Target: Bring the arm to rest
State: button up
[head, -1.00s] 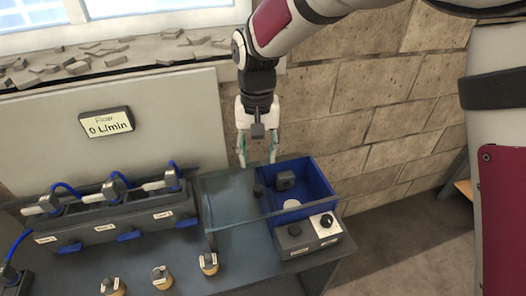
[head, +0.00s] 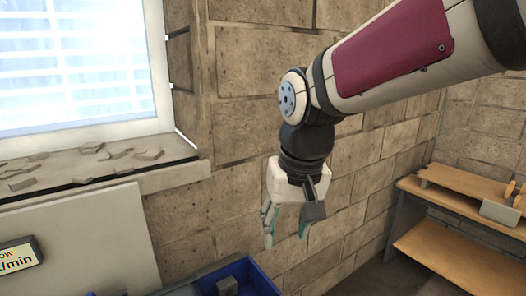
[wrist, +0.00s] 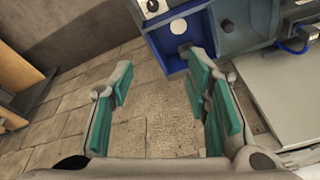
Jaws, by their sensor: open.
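My gripper (head: 286,228) hangs from my arm in front of the brick wall, fingers pointing down. Its jaws are apart with nothing between them. In the head view it is above and to the right of the blue bin (head: 262,276). In the wrist view the two teal finger pads (wrist: 165,95) stand wide apart, with the paved floor showing between them. The blue bin (wrist: 165,42) lies beyond the fingertips there, apart from them.
A wooden shelf unit (head: 465,185) stands at the right by the wall. A window sill (head: 100,165) with loose stone pieces is at the left. The flow display (head: 18,257) sits on a pale panel (head: 95,235). The wrist view shows bare floor (wrist: 60,125) below the gripper.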

jog(key=s+d+r+m+t+h, duration=0.1)
jog(key=s+d+r+m+t, duration=0.1)
jog(key=s+d, duration=1.2)
jog(key=shift+s+d+t, duration=0.15)
jog(key=shift+d+t, duration=0.35)
jog(key=shift+t, duration=0.1)
jog(key=shift+r, duration=0.1)
